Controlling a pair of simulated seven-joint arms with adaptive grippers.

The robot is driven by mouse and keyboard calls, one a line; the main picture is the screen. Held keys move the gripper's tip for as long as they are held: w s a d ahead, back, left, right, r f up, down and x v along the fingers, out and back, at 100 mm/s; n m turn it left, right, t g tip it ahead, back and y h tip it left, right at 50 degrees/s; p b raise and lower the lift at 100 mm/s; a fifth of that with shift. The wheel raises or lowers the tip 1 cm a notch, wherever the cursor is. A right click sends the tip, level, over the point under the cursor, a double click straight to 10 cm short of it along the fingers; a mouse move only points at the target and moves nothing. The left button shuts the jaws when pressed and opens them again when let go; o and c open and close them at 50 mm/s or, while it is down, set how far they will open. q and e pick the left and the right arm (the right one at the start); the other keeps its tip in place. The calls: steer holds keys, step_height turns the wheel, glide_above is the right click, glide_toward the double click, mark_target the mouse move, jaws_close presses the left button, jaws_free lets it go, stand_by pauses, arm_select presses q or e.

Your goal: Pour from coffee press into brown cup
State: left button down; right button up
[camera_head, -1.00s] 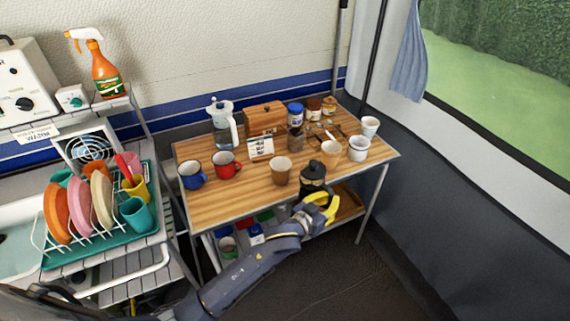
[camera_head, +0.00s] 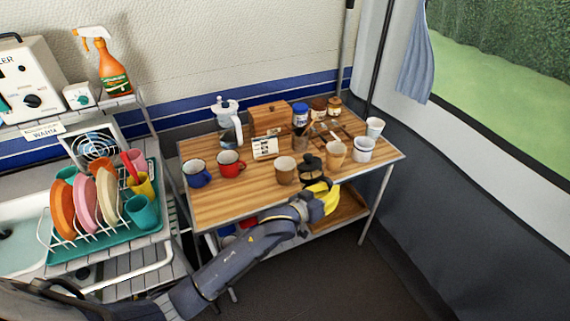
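The coffee press (camera_head: 311,164), dark with a black lid, is at the front right of the wooden table. The brown cup (camera_head: 285,171) stands just left of it, apart from the gripper. A lighter tan cup (camera_head: 335,152) stands behind and to the right. My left gripper (camera_head: 323,192), with yellow fingers, is at the table's front edge, right against the near side of the press in the picture. It hides the lower part of the press. Whether its fingers are closed on the press cannot be made out. My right gripper is not in view.
On the wooden table (camera_head: 225,205) are a blue mug (camera_head: 197,174), a red mug (camera_head: 231,164), a clear pitcher (camera_head: 228,122), a wooden box (camera_head: 269,119), jars and white cups (camera_head: 363,149). The table's front left is clear. A dish rack stands left.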

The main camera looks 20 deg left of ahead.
mark_target(324, 178)
arm_select(q)
steer(key=w+a+r+n, duration=0.1)
steer(key=a+r+n+h, duration=0.1)
steer(key=a+n, duration=0.1)
steer(key=shift+w+r+g, duration=0.3)
steer(key=shift+w+r, duration=0.05)
steer(key=shift+r, duration=0.05)
steer(key=r+n, duration=0.1)
steer(key=a+r+n, duration=0.1)
steer(key=r, duration=0.1)
steer(key=w+r+n+h, duration=0.1)
steer(key=shift+a+r, duration=0.2)
steer(key=shift+a, duration=0.1)
steer(key=shift+w+a+r+n+h, duration=0.2)
steer(key=shift+a+r+n, duration=0.2)
steer(key=shift+r+n, duration=0.25)
steer(key=shift+w+a+r+n+h, duration=0.2)
steer(key=shift+a+r+n, duration=0.15)
steer(key=shift+r+n, duration=0.25)
steer(key=shift+w+a+r, duration=0.1)
steer(key=shift+a+r, duration=0.05)
steer(key=shift+r, duration=0.1)
steer(key=shift+a+r+n, duration=0.1)
steer(key=shift+r+n, duration=0.05)
steer(key=shift+n, duration=0.2)
